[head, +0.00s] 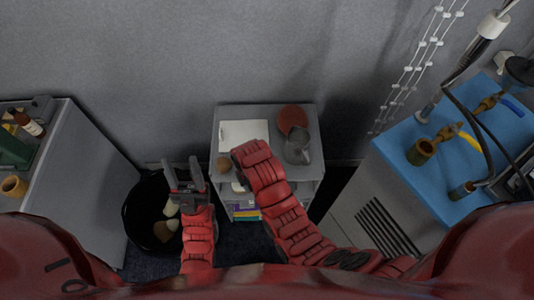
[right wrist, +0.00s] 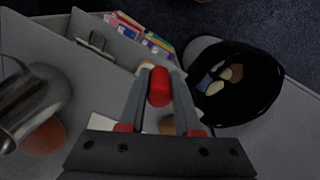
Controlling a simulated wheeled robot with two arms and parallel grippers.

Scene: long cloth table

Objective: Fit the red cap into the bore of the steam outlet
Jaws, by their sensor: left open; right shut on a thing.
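The red cap (right wrist: 159,88) is a small cylinder between the fingertips of my right gripper (right wrist: 158,80), which is shut on it. In the right wrist view the cap is above the grey cart. In the head view my right forearm hides this gripper and the cap. My left gripper (head: 186,178) is open and empty, near the black bin. Brass fittings stand on the blue-topped machine at the right of the head view, one with an open round mouth (head: 421,151). I cannot tell which is the steam outlet. The right gripper is well left of them.
The grey cart (head: 229,115) carries a metal pitcher (head: 298,146), a reddish disc (head: 291,117) and a white sheet (head: 242,130). A black bin (head: 134,212) stands left of it. Hoses and cables cross the blue-topped machine (head: 393,149). A cabinet (head: 72,160) stands at left.

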